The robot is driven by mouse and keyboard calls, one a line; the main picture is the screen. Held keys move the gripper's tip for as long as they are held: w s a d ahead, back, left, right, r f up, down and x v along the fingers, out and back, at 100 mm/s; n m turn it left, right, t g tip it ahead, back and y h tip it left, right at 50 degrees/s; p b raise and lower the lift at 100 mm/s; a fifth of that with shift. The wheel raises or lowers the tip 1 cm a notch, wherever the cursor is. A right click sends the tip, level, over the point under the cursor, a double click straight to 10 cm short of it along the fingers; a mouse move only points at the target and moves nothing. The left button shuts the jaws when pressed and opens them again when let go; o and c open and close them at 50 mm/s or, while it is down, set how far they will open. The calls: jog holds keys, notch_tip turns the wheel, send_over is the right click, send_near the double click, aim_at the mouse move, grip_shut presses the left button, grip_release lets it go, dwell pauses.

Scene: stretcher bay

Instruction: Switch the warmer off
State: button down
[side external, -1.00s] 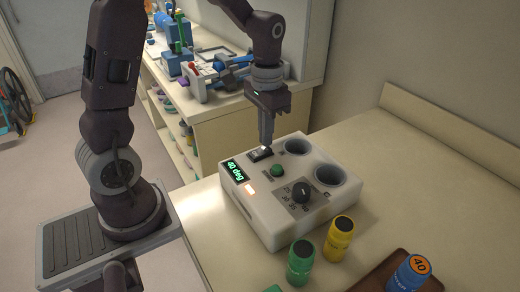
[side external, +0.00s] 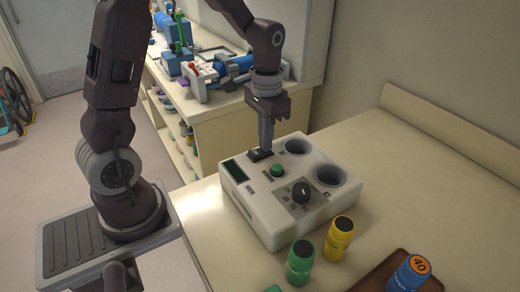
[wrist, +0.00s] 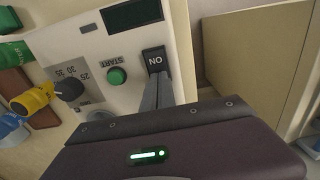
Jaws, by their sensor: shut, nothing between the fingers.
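The white warmer (side external: 262,218) stands on the counter with two round wells, a black dial (side external: 302,192) and a green START button (side external: 277,170). Its display (side external: 235,171) is dark, and no orange light shows on its front. The black rocker switch (side external: 256,156) is near the far left corner; in the wrist view the switch (wrist: 155,60) carries lettering and is partly covered by my fingers. My gripper (side external: 266,150) is shut and empty, pointing down with its fingertips at the switch, apparently touching it. The fingers also show in the wrist view (wrist: 157,92).
A green bottle (side external: 300,264) and a yellow bottle (side external: 339,240) stand in front of the warmer. The counter to the right is clear. A shelf unit with equipment stands behind.

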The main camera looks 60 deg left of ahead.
notch_tip(320, 180, up, 7)
dwell(0.6)
jog(key=s+d+r+t, duration=0.2)
jog(key=s+d+r, duration=0.1)
jog(key=s, duration=0.5)
jog(key=s+d+r+t, duration=0.3)
jog(key=s+d+r, duration=0.1)
jog(key=s, duration=0.5)
jog(key=shift+s+t, duration=0.2)
jog(key=shift+t, duration=0.1)
jog(key=shift+d, duration=0.1)
